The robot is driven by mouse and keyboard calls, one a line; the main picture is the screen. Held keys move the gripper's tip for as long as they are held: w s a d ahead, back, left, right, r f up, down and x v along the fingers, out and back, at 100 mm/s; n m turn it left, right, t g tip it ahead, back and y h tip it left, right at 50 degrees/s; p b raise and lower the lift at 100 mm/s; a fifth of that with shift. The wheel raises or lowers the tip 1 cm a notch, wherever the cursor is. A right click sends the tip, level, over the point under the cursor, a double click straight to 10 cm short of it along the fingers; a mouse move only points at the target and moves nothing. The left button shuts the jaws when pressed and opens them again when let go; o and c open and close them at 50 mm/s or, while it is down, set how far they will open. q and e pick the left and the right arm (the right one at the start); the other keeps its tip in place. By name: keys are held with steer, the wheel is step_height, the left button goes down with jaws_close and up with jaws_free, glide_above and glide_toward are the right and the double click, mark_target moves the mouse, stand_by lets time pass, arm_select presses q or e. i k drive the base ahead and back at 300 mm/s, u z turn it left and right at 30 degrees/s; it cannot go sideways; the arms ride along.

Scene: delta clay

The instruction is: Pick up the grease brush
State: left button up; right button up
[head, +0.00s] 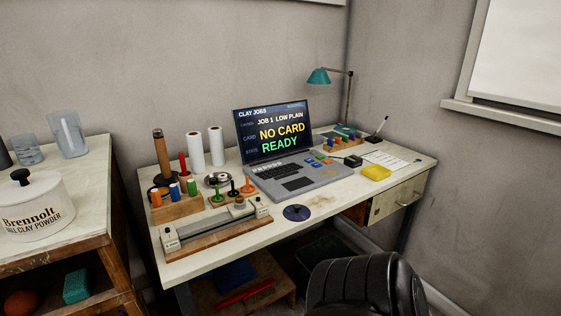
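No object is clearly recognisable as the grease brush. A thin dark stick with a pale tip (382,125) leans up from a small dark base at the back right of the desk; it may be a brush or a pen, too small to tell. A long red object (246,292) lies on a low wooden stool under the desk; what it is I cannot tell. Neither of my grippers is in view.
The desk (330,209) carries a laptop (297,175), a teal lamp (319,76), a yellow tray (376,172) and a rack of coloured handles (176,204). A black chair (355,287) stands in front. A side cabinet at left holds a white pot (36,207).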

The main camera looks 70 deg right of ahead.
mark_target(181, 159)
steer(key=z, duration=1.95)
